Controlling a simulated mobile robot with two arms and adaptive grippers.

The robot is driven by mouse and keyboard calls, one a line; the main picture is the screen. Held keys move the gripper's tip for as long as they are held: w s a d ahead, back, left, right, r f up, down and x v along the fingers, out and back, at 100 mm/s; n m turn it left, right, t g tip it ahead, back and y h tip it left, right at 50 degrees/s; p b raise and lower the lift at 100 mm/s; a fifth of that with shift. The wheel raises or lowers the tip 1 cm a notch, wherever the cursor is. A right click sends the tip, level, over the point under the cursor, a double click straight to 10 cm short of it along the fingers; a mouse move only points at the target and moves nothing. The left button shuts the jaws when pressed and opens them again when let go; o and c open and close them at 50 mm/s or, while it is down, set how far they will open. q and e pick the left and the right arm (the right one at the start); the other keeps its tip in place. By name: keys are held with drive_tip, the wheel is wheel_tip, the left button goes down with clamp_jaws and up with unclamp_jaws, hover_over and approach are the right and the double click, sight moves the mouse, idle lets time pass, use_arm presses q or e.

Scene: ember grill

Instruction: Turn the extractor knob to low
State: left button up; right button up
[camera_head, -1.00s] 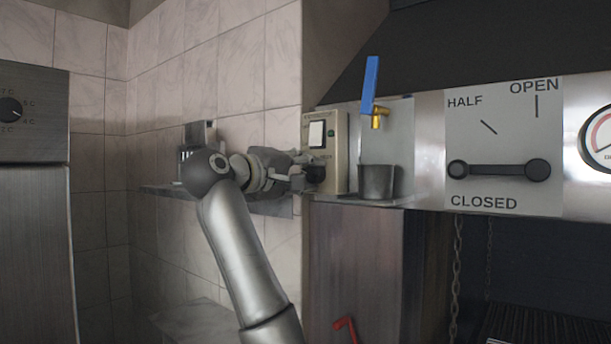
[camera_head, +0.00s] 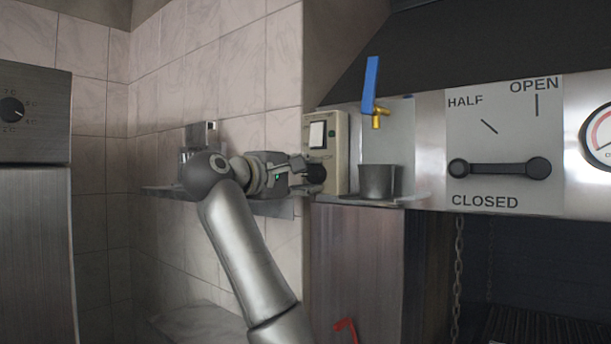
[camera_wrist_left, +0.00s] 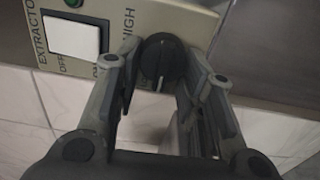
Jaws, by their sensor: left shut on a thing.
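The extractor panel (camera_head: 339,150) is a beige box on the side of the hood, with a white rocker switch (camera_head: 318,134) and a green light. The dark round extractor knob (camera_wrist_left: 168,62) sits below the switch, with a pale pointer line on its face; it also shows in the head view (camera_head: 316,175). My left gripper (camera_head: 303,177) reaches it from the left. In the left wrist view its two fingers (camera_wrist_left: 165,75) stand on either side of the knob, shut on it. "HIGH" and "OFF" are legible on the panel; part of the lettering is hidden by a finger. My right gripper is out of view.
A metal cup (camera_head: 376,182) stands on a small ledge right of the panel, under a brass tap with a blue lever (camera_head: 370,86). A damper lever (camera_head: 500,168) points to the right. A wall shelf (camera_head: 160,191) lies behind my left arm.

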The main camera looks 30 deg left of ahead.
use_arm(q)
drive_tip(key=o, duration=0.9)
drive_tip(key=shift+a, duration=0.1)
drive_tip(key=shift+s, duration=0.1)
drive_tip(key=s+a, duration=0.1)
drive_tip(key=s, duration=1)
drive_tip(key=shift+a, duration=0.3)
drive_tip(key=shift+s, duration=0.2)
drive_tip(key=shift+s+d, duration=0.25)
drive_tip(key=shift+d, duration=0.15)
